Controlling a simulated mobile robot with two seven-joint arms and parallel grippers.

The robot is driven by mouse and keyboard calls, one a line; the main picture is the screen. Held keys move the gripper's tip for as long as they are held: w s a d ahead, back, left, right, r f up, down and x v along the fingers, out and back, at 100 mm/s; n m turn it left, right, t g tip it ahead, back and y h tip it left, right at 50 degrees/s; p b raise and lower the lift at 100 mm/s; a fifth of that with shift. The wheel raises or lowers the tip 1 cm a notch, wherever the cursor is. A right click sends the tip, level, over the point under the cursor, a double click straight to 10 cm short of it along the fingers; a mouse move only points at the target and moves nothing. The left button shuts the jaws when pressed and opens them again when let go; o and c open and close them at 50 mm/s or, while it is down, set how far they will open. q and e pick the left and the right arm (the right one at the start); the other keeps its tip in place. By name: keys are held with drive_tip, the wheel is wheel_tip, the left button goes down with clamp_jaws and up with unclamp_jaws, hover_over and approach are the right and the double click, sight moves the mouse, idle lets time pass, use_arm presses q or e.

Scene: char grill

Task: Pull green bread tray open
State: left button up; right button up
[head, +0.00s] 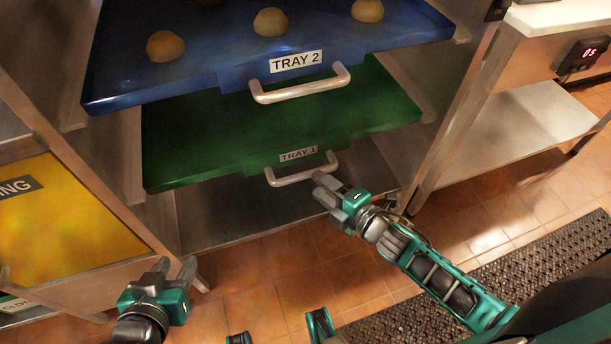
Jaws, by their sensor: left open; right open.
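The green bread tray (225,130), labelled TRAY 1, sits in the steel rack below the blue tray. Its pale curved handle (290,179) is on its front edge. The part of the green tray that shows is bare; the blue tray hides its back. My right gripper (323,188) is open, with its fingertips close to the right end of the green tray's handle; I cannot tell whether they touch it. My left gripper (176,268) is open and empty, low at the left, away from the tray.
The blue tray (215,72), labelled TRAY 2, juts out above with several dough balls and its own handle (300,89). A yellow panel (65,215) stands at the left. A steel table (520,125) is at the right. A dark mat (540,262) lies on the tiled floor.

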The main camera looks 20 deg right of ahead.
sight(308, 177)
drive_tip(key=b+x, duration=0.1)
drive_tip(key=x, duration=0.5)
clamp_jaws()
idle(0.3)
